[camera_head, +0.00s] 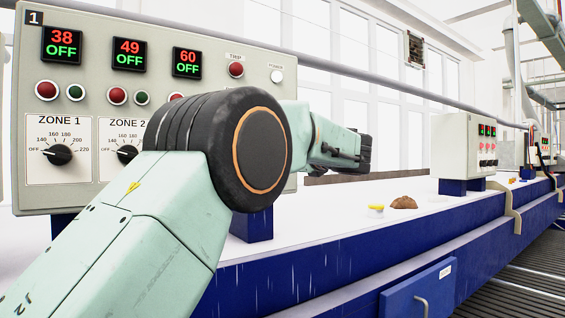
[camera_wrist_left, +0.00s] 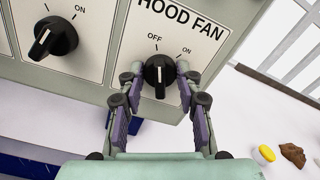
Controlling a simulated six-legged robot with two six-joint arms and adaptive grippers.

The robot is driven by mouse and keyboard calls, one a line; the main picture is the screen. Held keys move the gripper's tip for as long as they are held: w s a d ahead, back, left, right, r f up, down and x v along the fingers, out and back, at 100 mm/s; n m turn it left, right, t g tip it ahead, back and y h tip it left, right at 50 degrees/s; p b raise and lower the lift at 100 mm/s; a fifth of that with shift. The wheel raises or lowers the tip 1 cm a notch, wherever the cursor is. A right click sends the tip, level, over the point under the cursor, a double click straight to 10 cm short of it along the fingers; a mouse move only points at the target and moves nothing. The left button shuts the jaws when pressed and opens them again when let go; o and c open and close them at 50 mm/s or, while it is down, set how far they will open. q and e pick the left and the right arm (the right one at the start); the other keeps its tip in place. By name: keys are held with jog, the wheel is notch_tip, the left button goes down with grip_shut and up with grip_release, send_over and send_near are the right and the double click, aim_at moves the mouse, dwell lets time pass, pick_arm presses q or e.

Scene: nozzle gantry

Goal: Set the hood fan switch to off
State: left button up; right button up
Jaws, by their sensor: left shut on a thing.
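The hood fan switch is a black round knob (camera_wrist_left: 160,76) on the grey panel, under the printed words HOOD FAN, with OFF at its upper left and ON at its upper right. Its white pointer line stands nearly upright in the picture, roughly toward the OFF mark. My left gripper (camera_wrist_left: 161,80) has its two fingers on either side of the knob and is shut on it. My right gripper is in neither view.
Another black knob (camera_wrist_left: 52,38) sits left of the hood fan switch. Zone knobs (camera_head: 57,155) and red displays fill the panel's left part. A yellow piece (camera_head: 376,208) and a brown lump (camera_head: 404,202) lie on the white top. A second control box (camera_head: 462,145) stands farther right.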

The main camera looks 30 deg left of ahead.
pick_arm(q)
jog(key=shift+n+b, duration=0.3)
jog(key=shift+n, duration=0.3)
jog(key=shift+r, duration=0.1)
jog(key=o, duration=1.1)
jog(key=shift+s+d, duration=0.15)
jog(key=shift+d, duration=0.05)
jog(key=shift+o, duration=0.2)
jog(key=shift+a, duration=0.1)
